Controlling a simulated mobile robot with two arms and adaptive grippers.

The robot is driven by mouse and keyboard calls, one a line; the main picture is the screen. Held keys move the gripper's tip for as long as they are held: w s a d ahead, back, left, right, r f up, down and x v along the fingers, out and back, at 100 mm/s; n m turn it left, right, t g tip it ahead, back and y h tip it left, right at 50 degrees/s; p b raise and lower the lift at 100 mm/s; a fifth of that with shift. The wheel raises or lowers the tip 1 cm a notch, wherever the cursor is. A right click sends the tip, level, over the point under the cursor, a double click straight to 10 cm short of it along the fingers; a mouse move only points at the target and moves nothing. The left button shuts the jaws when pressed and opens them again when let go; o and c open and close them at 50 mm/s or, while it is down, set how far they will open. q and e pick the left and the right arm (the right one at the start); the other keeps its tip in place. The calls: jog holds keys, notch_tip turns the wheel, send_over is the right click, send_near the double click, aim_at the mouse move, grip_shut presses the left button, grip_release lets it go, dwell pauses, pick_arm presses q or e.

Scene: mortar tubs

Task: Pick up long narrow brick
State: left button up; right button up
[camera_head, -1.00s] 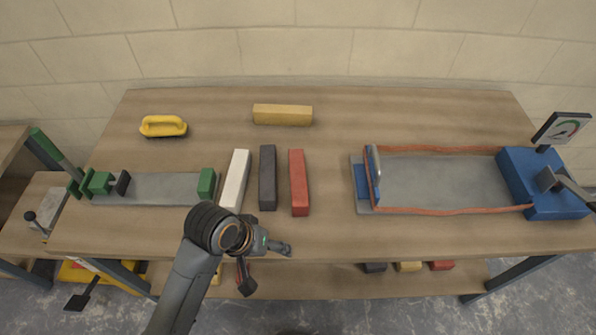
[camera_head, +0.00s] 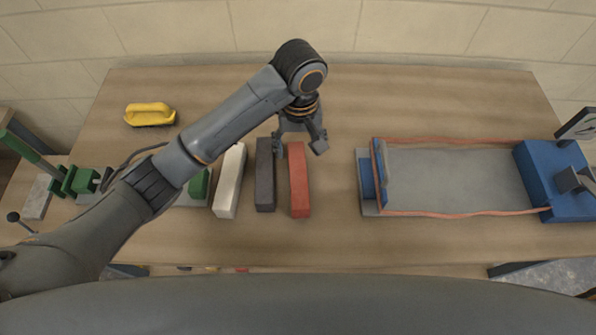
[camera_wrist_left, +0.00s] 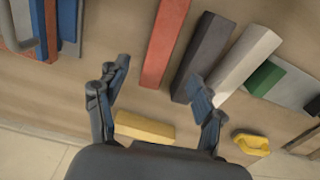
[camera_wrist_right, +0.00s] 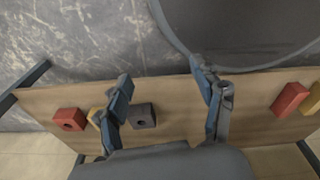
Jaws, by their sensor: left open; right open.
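Three long narrow bricks lie side by side on the bench: a white one (camera_head: 229,182), a dark grey one (camera_head: 265,180) and a red one (camera_head: 299,182). In the left wrist view are the white (camera_wrist_left: 246,60), dark grey (camera_wrist_left: 204,55) and red (camera_wrist_left: 166,38) bricks and a yellow brick (camera_wrist_left: 146,128), which my arm hides in the head view. My left gripper (camera_head: 302,146) is open and empty, over the far ends of the dark grey and red bricks. My right gripper (camera_wrist_right: 161,75) is open and empty; it shows only in its own wrist view, near the lower shelf.
A yellow-handled float (camera_head: 149,114) lies at the back left. A green clamp (camera_head: 82,180) stands at the left, partly behind my arm. A blue rig with a grey slab (camera_head: 450,178) fills the right. Several short bricks, one dark grey (camera_wrist_right: 143,115), sit on the lower shelf.

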pick_arm(q)
send_over(298, 173)
notch_tip(298, 173, down, 6)
jog(key=shift+f, duration=0.15)
jog(key=shift+f+p, duration=0.35)
jog(key=shift+f, duration=0.2)
jog(key=shift+s+f, duration=0.1)
jog(key=shift+f, duration=0.25)
notch_tip(298, 173, down, 4)
jog(key=shift+f+p, duration=0.15)
jog(key=shift+p, duration=0.4)
grip_shut()
pick_arm(e)
jog(key=shift+s+r, duration=0.75)
jog(key=shift+s, duration=0.05)
